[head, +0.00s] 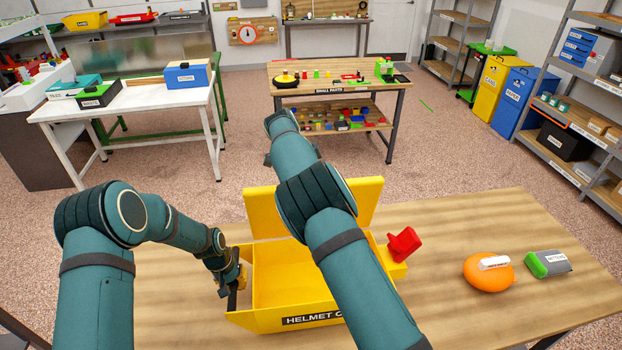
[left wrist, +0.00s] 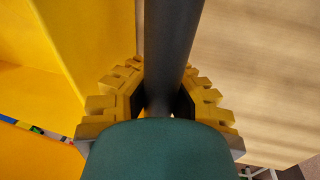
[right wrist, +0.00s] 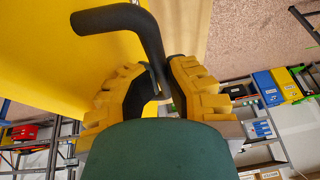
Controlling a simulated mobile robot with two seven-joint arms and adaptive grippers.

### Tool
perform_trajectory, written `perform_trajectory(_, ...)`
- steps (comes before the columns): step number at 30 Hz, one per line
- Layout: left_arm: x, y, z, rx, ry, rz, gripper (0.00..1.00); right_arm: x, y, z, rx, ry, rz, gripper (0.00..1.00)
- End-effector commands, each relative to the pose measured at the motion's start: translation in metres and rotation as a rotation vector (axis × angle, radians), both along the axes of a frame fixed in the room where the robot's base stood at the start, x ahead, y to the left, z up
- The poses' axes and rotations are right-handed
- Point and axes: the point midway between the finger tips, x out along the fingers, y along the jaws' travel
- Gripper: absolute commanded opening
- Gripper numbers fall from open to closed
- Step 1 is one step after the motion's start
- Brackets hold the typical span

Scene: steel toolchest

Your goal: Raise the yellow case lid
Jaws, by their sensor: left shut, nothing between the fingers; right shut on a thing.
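The yellow case (head: 258,322), labelled "HELMET C...", stands open on the wooden table. Its yellow lid (head: 262,212) stands raised at the back, partly hidden by my right arm. My left gripper (head: 236,280) is shut at the case's left end. My right gripper (right wrist: 160,92) is shut on a dark bent handle (right wrist: 118,18) next to a yellow panel (right wrist: 35,55).
A red piece (head: 403,243) sits at the case's right end. An orange rounded object (head: 485,275) and a grey-green labelled item (head: 550,264) lie to the right. The table (head: 500,222) is bare around them. Other tables stand farther back.

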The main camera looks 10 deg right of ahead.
Motion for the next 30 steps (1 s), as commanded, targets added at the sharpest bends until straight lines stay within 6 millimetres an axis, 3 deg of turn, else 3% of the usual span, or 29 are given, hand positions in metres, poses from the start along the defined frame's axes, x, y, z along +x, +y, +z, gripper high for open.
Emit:
perform_trajectory(1,-0.0008,0.0039,-0.0012,0.005,0.003,0.001,0.0,-0.0019,-0.008,-0.0074,-0.01,0.012,-0.009,0.0)
perform_trajectory(28,-0.0013,0.0059,-0.002,0.007,0.005,0.003,0.0,-0.0018,-0.0085,-0.0075,-0.012,0.012,-0.009,0.0)
perform_trajectory(29,-0.0013,0.006,-0.002,0.007,0.005,0.004,0.0,-0.0018,-0.0085,-0.0075,-0.012,0.012,-0.009,0.2)
perform_trajectory(30,-0.0013,0.0061,-0.002,0.007,0.005,0.004,0.0,-0.0019,-0.0085,-0.0075,-0.012,0.013,-0.008,0.34)
